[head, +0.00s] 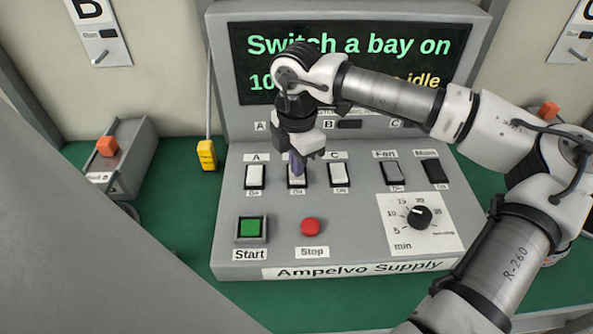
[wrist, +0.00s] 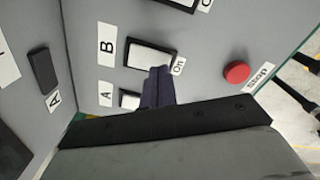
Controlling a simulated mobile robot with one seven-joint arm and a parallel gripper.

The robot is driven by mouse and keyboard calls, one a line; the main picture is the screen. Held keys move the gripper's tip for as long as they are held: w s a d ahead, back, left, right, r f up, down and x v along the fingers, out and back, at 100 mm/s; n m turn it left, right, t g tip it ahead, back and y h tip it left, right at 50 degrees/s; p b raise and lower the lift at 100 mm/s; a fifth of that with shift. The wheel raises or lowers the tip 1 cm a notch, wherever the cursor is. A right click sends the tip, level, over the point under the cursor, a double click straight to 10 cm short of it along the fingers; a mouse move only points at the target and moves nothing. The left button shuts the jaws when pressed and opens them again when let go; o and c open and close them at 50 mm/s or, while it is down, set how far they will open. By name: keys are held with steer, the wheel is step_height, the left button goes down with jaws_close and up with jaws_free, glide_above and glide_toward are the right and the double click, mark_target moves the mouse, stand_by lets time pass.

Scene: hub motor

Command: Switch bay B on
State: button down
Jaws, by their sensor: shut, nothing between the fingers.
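The grey Ampelvo Supply console (head: 262,203) carries a row of white rocker switches. Switch A (head: 255,175) is on the left and switch C (head: 339,175) is right of the middle one. The bay B switch (head: 296,183) lies between them, partly hidden by my gripper. My gripper (head: 297,170) points down over it with its dark fingers shut and empty. In the wrist view the label B stands beside the B switch (wrist: 150,57), and the fingertips (wrist: 158,72) are at its edge by the "On" label. I cannot tell whether they touch or which way the rocker is tipped.
A green Start button (head: 251,229), a red Stop button (head: 311,227) and a timer dial (head: 420,217) are on the panel's front. Fan (head: 392,173) and Moon-like labelled dark switches are at right. The screen (head: 255,50) reads "Switch a bay on". A yellow pendant (head: 207,155) hangs left.

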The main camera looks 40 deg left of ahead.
steer(key=shift+f+b, duration=0.7)
steer(key=shift+b, duration=0.05)
steer(key=shift+r, duration=0.1)
steer(key=shift+r+p, duration=1.5)
steer(key=shift+r, duration=1.95)
